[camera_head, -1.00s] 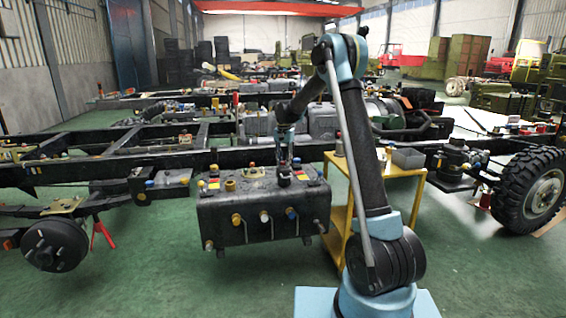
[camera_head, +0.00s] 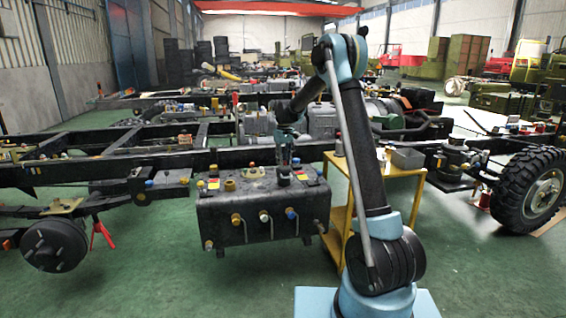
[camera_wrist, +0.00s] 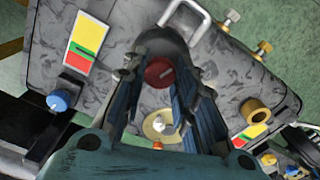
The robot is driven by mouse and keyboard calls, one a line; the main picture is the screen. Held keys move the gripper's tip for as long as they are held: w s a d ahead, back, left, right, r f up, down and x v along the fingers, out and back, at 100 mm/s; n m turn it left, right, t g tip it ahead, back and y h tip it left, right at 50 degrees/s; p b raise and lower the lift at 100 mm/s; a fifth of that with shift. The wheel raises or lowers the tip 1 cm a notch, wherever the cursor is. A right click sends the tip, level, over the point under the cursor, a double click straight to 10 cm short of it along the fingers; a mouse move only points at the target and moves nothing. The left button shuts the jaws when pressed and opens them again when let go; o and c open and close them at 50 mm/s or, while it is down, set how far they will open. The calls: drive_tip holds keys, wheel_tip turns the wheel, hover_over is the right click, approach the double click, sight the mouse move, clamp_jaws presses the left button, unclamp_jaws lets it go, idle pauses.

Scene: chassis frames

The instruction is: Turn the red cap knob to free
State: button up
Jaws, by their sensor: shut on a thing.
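The red cap knob (camera_wrist: 159,73) shows in the wrist view as a dark red disc with a faint mark on its face. It sits on top of the black tank (camera_head: 225,213). My gripper (camera_wrist: 160,68) is over the tank top, its two fingers closed in around the knob from both sides. The fingers and the dark parts around the disc hide the knob's sides. In the head view my gripper (camera_head: 284,168) points down at a dark fitting on the tank top, and the red face cannot be made out there.
A brass disc (camera_wrist: 158,125) lies between my fingers' bases in the wrist view. A blue knob (camera_wrist: 61,100), a yellow-red-green label (camera_wrist: 84,42) and a brass fitting (camera_wrist: 254,110) are nearby. The chassis rail (camera_head: 90,172) runs behind the tank. A yellow cart (camera_head: 395,172) stands right.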

drive_tip(key=n, duration=0.3)
drive_tip(key=shift+n, duration=0.5)
drive_tip(key=o, duration=1.1)
wheel_tip(320, 180, up, 12)
drive_tip(key=shift+f, duration=0.1)
idle(0.3)
